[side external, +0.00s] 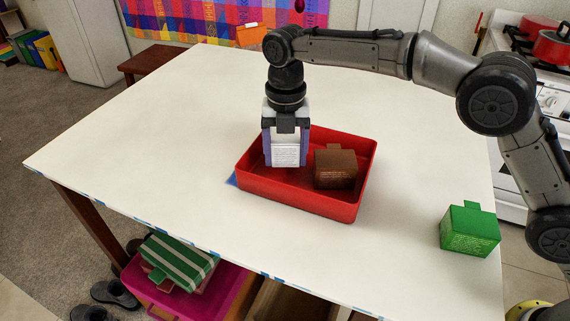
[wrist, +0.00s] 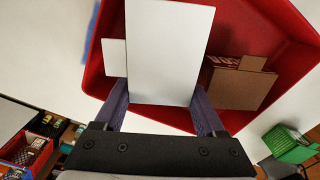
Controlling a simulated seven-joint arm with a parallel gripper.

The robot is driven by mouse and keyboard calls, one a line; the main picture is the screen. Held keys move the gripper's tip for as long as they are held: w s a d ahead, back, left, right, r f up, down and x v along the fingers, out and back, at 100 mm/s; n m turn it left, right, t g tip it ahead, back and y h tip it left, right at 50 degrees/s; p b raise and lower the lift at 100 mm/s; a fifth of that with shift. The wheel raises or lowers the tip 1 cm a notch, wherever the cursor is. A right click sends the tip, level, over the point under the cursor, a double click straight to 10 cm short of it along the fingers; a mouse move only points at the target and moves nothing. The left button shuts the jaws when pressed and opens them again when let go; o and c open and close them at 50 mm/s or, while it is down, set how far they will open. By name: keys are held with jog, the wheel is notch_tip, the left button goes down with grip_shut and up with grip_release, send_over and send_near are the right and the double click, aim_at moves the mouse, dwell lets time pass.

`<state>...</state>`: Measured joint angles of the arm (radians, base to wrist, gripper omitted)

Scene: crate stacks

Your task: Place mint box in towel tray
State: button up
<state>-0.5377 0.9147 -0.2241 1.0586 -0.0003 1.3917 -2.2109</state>
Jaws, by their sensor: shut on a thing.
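My gripper (side external: 286,148) is shut on a white box (side external: 288,157) with faint print on its face. The white box also shows in the wrist view (wrist: 168,48) between the purple fingers, with a small white tab on its left. It hangs upright over the left part of a red tray (side external: 290,198); I cannot tell whether its base touches the tray floor. A brown box (side external: 336,168) with a tab sits inside the tray on the right, apart from the white one. No label says which box is mint, and no towel shows in the tray.
A green box (side external: 470,231) with a tab stands at the table's right edge. A blue patch (side external: 232,179) shows beside the tray's left corner. The white table (side external: 150,130) is clear on the left.

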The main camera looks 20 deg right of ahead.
aim_at(285, 165)
jog(key=shift+f, duration=1.65)
jog(key=shift+f, duration=0.1)
jog(key=o, duration=1.4)
jog(key=shift+o, duration=0.2)
notch_tip(285, 165, up, 12)
jog(key=shift+r, duration=0.1)
